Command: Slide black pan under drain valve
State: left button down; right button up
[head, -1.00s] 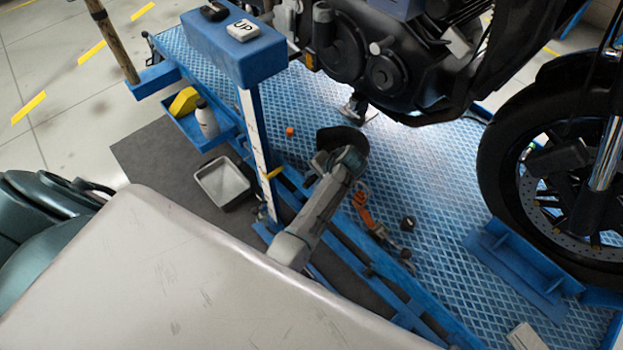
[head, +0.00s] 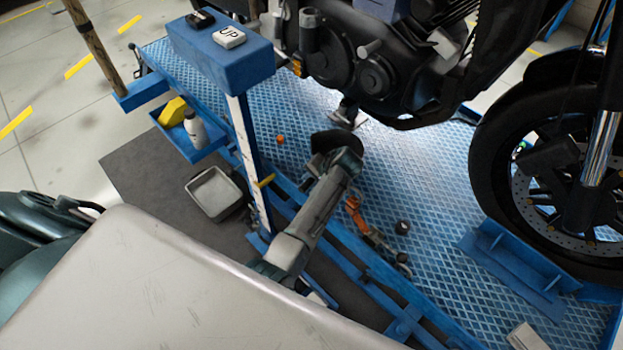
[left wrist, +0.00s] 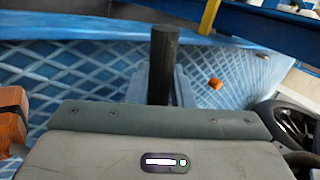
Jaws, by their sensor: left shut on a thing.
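A dark round piece, which looks like the black pan (head: 346,139), is at the far end of my left arm, over the blue diamond-plate platform (head: 430,205). My left gripper (head: 335,155) is at its near side, with the fingers mostly hidden by my arm. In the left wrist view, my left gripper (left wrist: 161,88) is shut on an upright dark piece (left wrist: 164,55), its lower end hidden. The motorcycle's engine (head: 375,75) is above and behind the pan. I cannot make out the drain valve. My right gripper is not in view.
A blue post with a box top (head: 222,55) stands left of my arm. A grey tray (head: 232,210) lies on the dark mat. The front wheel (head: 490,150) is farther right.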

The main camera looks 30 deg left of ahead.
pick_arm(q)
jog(key=shift+f+b, duration=0.4)
jog(key=shift+f, duration=0.45)
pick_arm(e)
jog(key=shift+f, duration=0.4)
pick_arm(q)
jog(key=c, duration=1.2)
grip_release()
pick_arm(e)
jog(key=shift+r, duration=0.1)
pick_arm(q)
jog(key=shift+d+r+p, duration=0.1)
jog(key=shift+r+p, duration=0.15)
jog(key=shift+p, duration=0.05)
jog(key=shift+p+v, duration=1.05)
jog(key=p+v, duration=0.3)
jog(key=v, duration=0.1)
jog(key=shift+p, duration=0.3)
jog(key=shift+s+d+r+p, duration=0.1)
jog(key=shift+d+r+p, duration=0.2)
jog(key=shift+r+p, duration=0.15)
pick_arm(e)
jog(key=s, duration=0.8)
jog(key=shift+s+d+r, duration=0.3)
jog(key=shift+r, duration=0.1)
